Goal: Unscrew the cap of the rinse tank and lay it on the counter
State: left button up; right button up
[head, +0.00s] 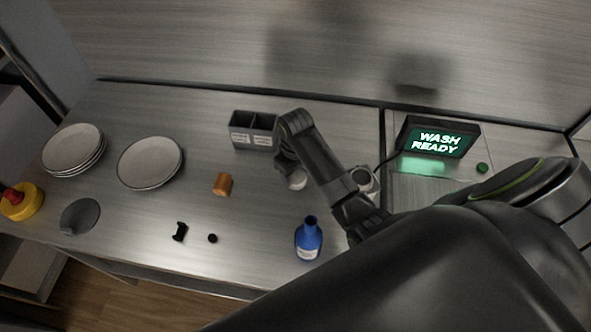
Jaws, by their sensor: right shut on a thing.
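My right arm reaches in from the right and bends down over the counter (262,212). Its gripper (289,168) points down near the middle and is shut on a small pale round piece (297,181), which looks like a cap. That piece is low, close to the counter top; I cannot tell if it touches. A pale cylinder with a round rim (363,178), perhaps the rinse tank, stands to the right behind my forearm and is partly hidden. My left gripper is not in view.
A blue bottle (308,241) stands near the front edge. A grey two-slot box (253,133), an orange cylinder (222,184), small black pieces (180,232) and plates (150,162) are leftward. A lit "WASH READY" panel (437,140) is right. Bare counter lies between the orange cylinder and bottle.

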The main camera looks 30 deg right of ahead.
jog(key=shift+f, duration=0.35)
dwell(0.6)
jog(key=shift+f+b, duration=0.7)
jog(key=shift+f, duration=0.4)
dwell(0.4)
jog(key=o, duration=1.4)
jog(key=shift+r, duration=0.1)
notch_tip(320, 180, up, 2)
jog(key=p, duration=0.3)
jog(key=shift+r, duration=0.2)
jog(key=shift+r+b, duration=0.1)
jog(key=shift+b, duration=0.2)
jog(key=shift+r, duration=1.65)
